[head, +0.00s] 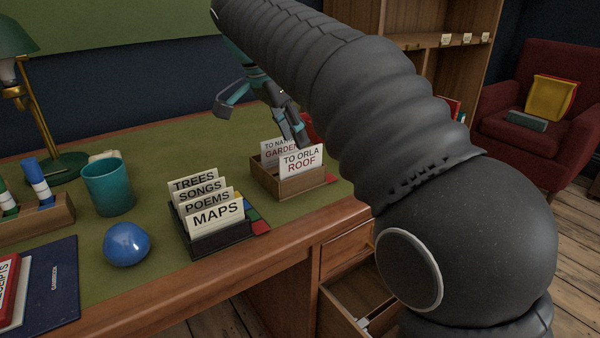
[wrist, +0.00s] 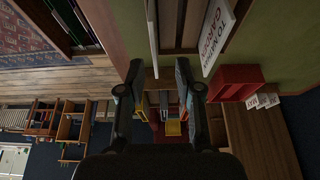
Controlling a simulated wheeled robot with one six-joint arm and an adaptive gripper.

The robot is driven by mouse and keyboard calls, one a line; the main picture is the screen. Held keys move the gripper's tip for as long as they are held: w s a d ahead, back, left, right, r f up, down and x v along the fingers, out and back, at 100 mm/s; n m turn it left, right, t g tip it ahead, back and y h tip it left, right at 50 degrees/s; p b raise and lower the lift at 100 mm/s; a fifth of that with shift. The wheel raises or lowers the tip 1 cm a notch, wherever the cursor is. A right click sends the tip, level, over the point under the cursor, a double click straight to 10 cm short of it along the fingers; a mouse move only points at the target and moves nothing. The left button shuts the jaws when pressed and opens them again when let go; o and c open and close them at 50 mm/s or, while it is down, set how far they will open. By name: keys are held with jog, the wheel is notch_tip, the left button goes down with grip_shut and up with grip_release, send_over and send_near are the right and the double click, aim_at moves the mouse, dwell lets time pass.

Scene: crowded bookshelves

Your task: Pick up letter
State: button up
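The wooden letter box (head: 288,184) on the desk holds two white cards. The front card reads "TO ORLA ROOF" (head: 302,160). The card behind it reads "GARDEN" (head: 278,147) and is partly covered; its lettering also shows in the wrist view (wrist: 214,34). My gripper (head: 262,122) is above the box, fingers spread, one finger near the top of the front card in the head view. In the wrist view my gripper (wrist: 160,72) is open, and a thin white card edge (wrist: 152,38) shows between the finger lines. I cannot tell whether it touches either finger.
A black holder (head: 222,242) with cards including "MAPS" stands left of the box. A blue ball (head: 127,244), a teal cup (head: 108,187) and a green lamp (head: 55,168) are further left. A red object (head: 308,126) is behind the box. A drawer (head: 358,297) stands open below.

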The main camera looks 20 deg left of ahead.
aim_at(301, 153)
jog(key=shift+s+b+x, duration=0.15)
jog(key=shift+b+x, duration=0.1)
jog(key=shift+x, duration=0.9)
jog(key=shift+s+b+x, duration=0.15)
jog(key=shift+b+x, duration=0.05)
jog(key=shift+x, duration=1)
jog(key=shift+d+f, duration=0.15)
jog(key=shift+f, duration=0.1)
grip_shut()
